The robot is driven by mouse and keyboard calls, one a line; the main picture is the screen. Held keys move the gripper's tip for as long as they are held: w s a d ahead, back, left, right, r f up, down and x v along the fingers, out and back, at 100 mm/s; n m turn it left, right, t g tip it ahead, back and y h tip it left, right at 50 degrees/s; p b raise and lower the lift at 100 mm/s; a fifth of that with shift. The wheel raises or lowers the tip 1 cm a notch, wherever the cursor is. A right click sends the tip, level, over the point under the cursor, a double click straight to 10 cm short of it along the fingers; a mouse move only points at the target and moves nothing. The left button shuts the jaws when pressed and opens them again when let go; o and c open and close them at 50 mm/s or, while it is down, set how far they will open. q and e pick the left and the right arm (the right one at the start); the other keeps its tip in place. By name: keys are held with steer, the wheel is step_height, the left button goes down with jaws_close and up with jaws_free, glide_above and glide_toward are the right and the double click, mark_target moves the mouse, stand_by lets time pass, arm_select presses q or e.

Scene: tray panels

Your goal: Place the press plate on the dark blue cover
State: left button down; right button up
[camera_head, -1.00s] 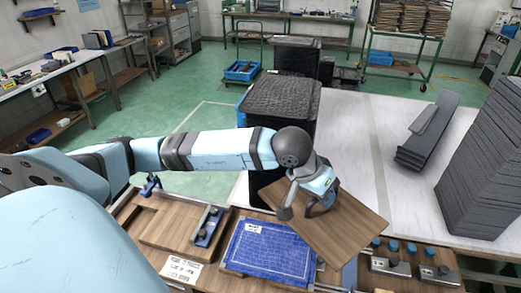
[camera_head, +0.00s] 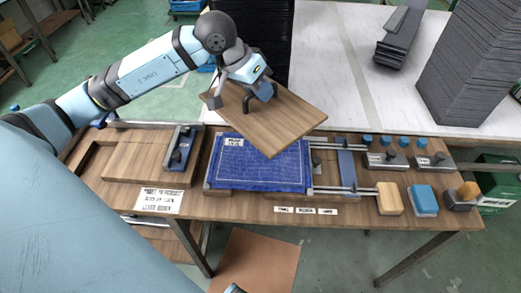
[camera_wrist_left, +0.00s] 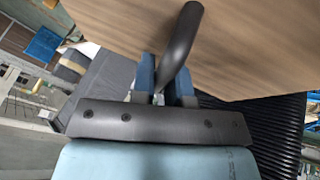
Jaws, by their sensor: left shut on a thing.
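The press plate (camera_head: 285,124) is a flat wooden board with a dark curved handle. My left gripper (camera_head: 259,90) is shut on that handle and holds the plate tilted in the air. In the left wrist view, both fingers (camera_wrist_left: 166,80) close on the dark handle (camera_wrist_left: 180,45), and the plate's wooden face (camera_wrist_left: 250,45) fills the upper right. The dark blue cover (camera_head: 250,168) lies flat on the workbench, with pale grid lines and a white label. In the head view, the plate overlaps its far right part, hiding that corner. My right gripper does not show.
On the wooden workbench (camera_head: 330,212), a clamp block (camera_head: 181,147) stands left of the cover. Rails and a blue bar (camera_head: 347,172) are to its right, with several small blocks beyond. Black stacked trays (camera_head: 263,35) and a white table (camera_head: 345,75) stand behind.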

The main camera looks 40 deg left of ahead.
arm_select(q)
step_height(320, 180, down, 15)
steer(key=shift+r, duration=0.2)
steer(key=shift+f, duration=0.55)
step_height(320, 180, down, 3)
steer(key=shift+f, duration=0.2)
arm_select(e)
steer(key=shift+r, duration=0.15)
arm_select(q)
steer(key=shift+f, duration=0.2)
steer(key=c, duration=1.1)
jaws_free()
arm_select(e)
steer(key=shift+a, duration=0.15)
